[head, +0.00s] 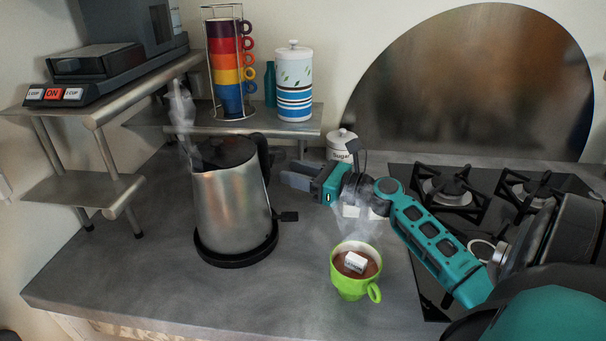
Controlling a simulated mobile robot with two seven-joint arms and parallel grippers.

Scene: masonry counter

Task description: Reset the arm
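My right arm comes in from the lower right, over the edge of the hob. Its teal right gripper (284,168) points left, with its dark fingers just right of the kettle's black handle. The fingers look spread apart with nothing between them. The steel kettle (228,205) stands upright on its round black base, and steam rises at its spout. A green mug (350,285) of brown drink stands below the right gripper, with a white labelled tag or packet at the top and steam above it. My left gripper is not in view.
A white sugar jar (341,144) stands behind the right gripper. A gas hob (450,190) with a pan fills the right. A shelf (290,127) at the back holds stacked cups (230,70) and a canister (294,85). The counter's front left is clear.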

